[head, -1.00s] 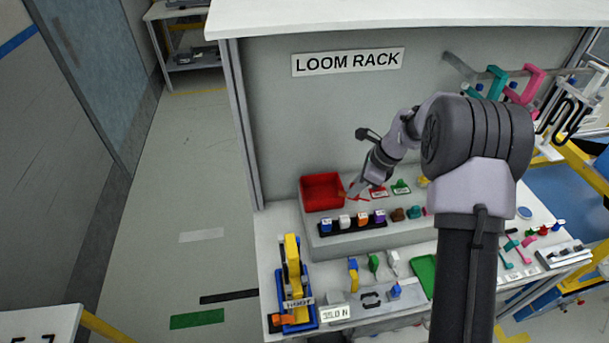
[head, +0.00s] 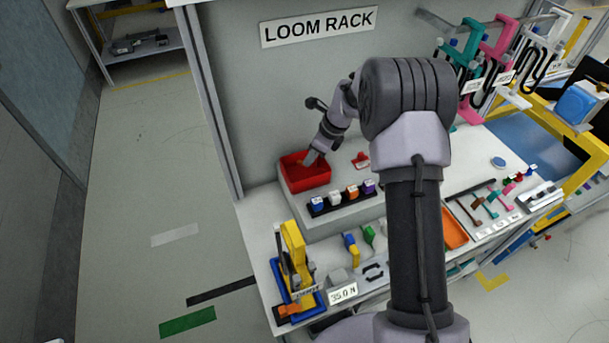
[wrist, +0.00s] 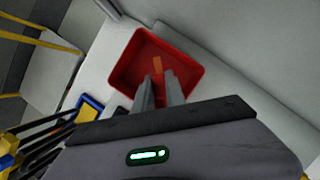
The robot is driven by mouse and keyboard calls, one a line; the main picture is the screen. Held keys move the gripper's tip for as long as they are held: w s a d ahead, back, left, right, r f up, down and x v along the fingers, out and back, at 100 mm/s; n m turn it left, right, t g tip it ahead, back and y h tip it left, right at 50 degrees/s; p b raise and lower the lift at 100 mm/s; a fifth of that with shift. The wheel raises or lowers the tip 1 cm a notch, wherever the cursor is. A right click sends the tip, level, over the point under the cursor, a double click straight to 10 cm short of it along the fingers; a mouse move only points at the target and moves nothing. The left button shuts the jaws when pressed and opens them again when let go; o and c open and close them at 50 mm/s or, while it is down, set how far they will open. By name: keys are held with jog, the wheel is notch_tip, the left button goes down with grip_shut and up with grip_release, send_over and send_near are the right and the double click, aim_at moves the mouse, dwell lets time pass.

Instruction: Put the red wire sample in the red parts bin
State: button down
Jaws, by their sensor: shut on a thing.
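The red parts bin (head: 307,183) stands on the left end of the grey raised step in the head view. It also shows in the wrist view (wrist: 193,78), open towards the camera. My gripper (head: 309,160) is over the bin's opening, pointing down and left. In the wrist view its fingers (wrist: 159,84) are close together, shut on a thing. A small orange-brown strip (wrist: 157,65) shows at the fingertips against the bin's inside; I take it as the wire sample, though its wire is too small to make out. Whether it touches the bin floor is unclear.
Several small colour-topped blocks (head: 334,196) stand in a black rack right in front of the bin. A small red stand (head: 361,160) is to the bin's right. The loom rack's back panel (head: 300,85) rises behind. A yellow and blue fixture (head: 294,262) stands at the front left.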

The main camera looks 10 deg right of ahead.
jog(key=c, duration=1.3)
grip_release()
jog(key=shift+r, duration=0.1)
jog(key=p+v, duration=0.4)
jog(key=v, duration=1.3)
jog(key=shift+d+r, duration=0.15)
jog(key=s+a+r+n+t+b, duration=0.1)
jog(key=s+a+r+n+b, duration=0.2)
jog(key=s, duration=0.4)
jog(key=s+a+n+h+b, duration=0.1)
jog(key=s+a+n+b, duration=0.25)
jog(key=s+n, duration=0.35)
jog(key=s+a+r+n+t+b, duration=0.1)
jog(key=s+a+r+n+b, duration=0.15)
jog(key=s, duration=0.55)
jog(key=s+f+n+b, duration=0.1)
jog(key=s+f+n, duration=0.2)
jog(key=s+n, duration=0.1)
jog(key=s+f+n+t+b, duration=0.1)
jog(key=s+f+n+b, duration=0.1)
jog(key=s, duration=0.4)
jog(key=shift+s+a+f+n+h+b, duration=0.25)
jog(key=shift+s+f+n, duration=0.2)
jog(key=shift+n, duration=0.6)
